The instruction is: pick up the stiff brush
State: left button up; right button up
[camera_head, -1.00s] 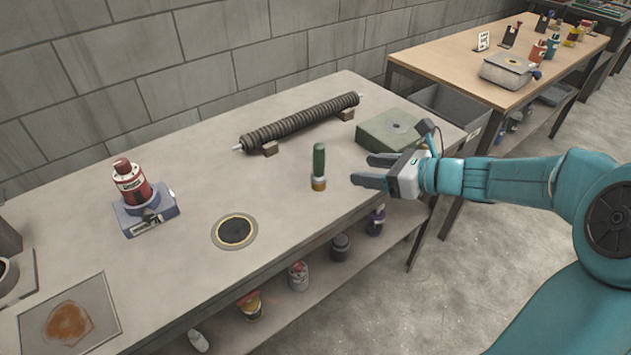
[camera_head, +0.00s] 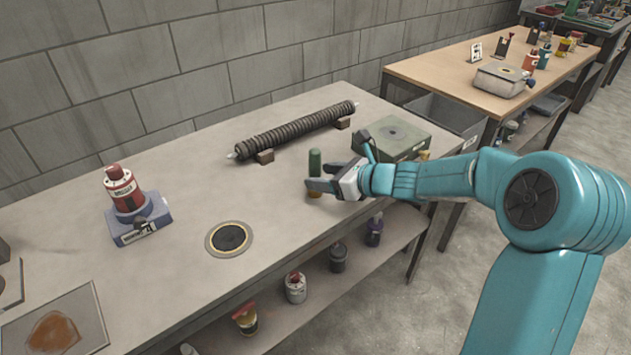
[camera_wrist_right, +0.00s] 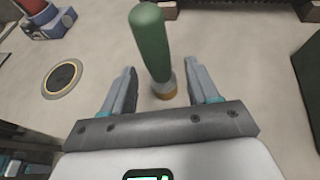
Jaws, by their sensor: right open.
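The stiff brush (camera_head: 315,163) stands upright on the grey bench, with a green handle and a tan lower end. My right gripper (camera_head: 312,178) is open at the brush, and its fingers overlap the brush's middle in the head view. In the right wrist view the green handle (camera_wrist_right: 150,42) rises between and just beyond the two open fingers of the gripper (camera_wrist_right: 165,85). The jaws are not closed on it.
A ribbed mesh tube (camera_head: 295,130) lies on small blocks behind the brush. A green box (camera_head: 405,150) stands to the right. A dark round disc (camera_head: 229,238) and a red bottle on a blue-grey base (camera_head: 140,222) are to the left.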

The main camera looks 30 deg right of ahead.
aim_at(320, 176)
jog(key=x, duration=0.3)
jog(key=shift+w+a+f, duration=0.1)
jog(key=shift+f, duration=0.1)
jog(key=c, duration=1)
jog(key=shift+r, duration=0.1)
